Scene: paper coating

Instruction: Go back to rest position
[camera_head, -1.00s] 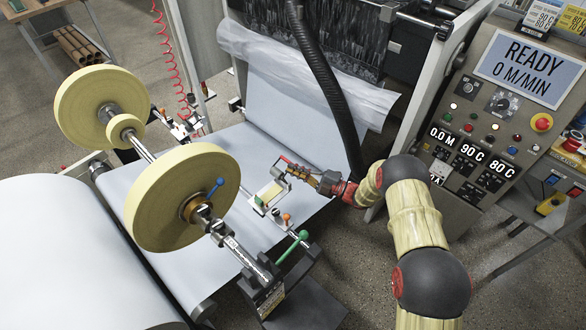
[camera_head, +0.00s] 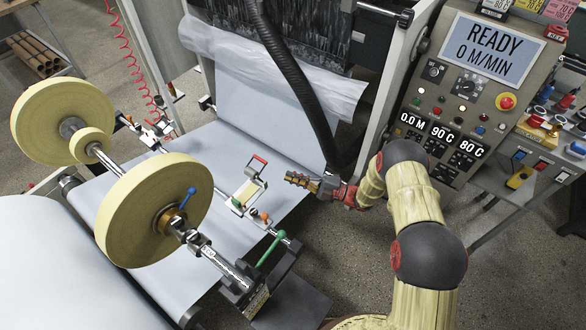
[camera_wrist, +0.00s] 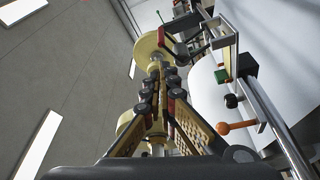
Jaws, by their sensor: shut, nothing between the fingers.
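My gripper (camera_head: 291,180) is shut and empty. In the head view it hangs above the right edge of the white paper web (camera_head: 215,165), pointing left. It is apart from the small red-handled frame (camera_head: 248,185) on the cross rail, which stands just to its left. In the wrist view the closed fingers of my gripper (camera_wrist: 158,75) point up the picture, with the rail (camera_wrist: 270,110) and its coloured knobs to their right.
Two yellow rolls (camera_head: 150,210) sit on a shaft at the left. The control panel (camera_head: 465,100) reads READY and stands close to my arm on the right. A black hose (camera_head: 285,75) hangs behind my gripper. Grey floor (camera_head: 365,255) is clear below my arm.

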